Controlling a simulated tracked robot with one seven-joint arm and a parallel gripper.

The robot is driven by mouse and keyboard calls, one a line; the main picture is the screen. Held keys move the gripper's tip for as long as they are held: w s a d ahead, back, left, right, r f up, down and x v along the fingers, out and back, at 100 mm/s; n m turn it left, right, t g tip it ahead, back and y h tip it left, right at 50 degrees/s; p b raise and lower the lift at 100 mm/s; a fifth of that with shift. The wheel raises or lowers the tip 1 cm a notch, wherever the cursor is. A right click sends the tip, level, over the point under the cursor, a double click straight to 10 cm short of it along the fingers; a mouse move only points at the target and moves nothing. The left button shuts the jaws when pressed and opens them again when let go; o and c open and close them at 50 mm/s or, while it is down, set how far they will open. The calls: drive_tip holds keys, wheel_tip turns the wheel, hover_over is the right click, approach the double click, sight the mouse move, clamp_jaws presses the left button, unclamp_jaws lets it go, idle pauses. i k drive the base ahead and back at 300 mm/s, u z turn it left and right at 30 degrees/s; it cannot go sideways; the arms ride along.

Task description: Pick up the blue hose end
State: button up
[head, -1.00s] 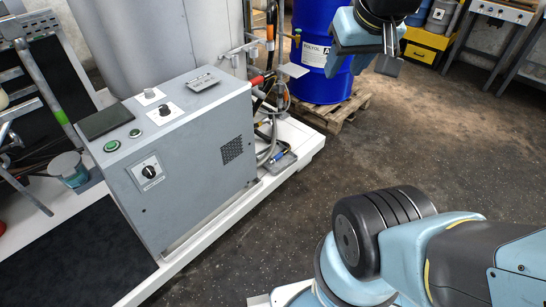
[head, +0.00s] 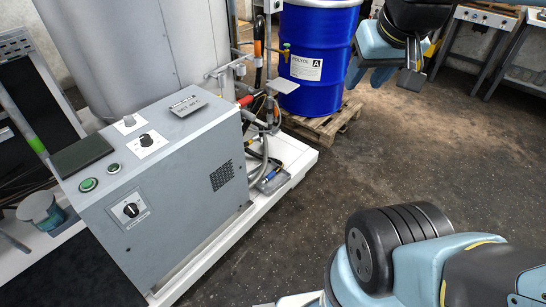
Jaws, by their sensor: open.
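The blue hose end (head: 270,175) looks like a small blue tip with a bit of yellow. It lies at a small grey tray (head: 277,184) on the edge of the white platform, right of the grey control box. It is small and its exact shape is hard to tell. My gripper (head: 397,76) is at the upper right, in front of the floor beside the blue drum. It is open, with nothing visible in it, and well apart from the hose end, to its upper right in the picture.
The grey control box (head: 165,190) stands left of the tray. Hoses and a red-handled fitting (head: 246,100) crowd the space behind it. A blue drum (head: 318,60) stands on a wooden pallet (head: 322,125). The dark floor (head: 330,190) to the right is open.

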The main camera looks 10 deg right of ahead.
sight(265, 180)
drive_tip(key=z, duration=0.05)
drive_tip(key=i, duration=1.2)
drive_tip(key=u, duration=0.3)
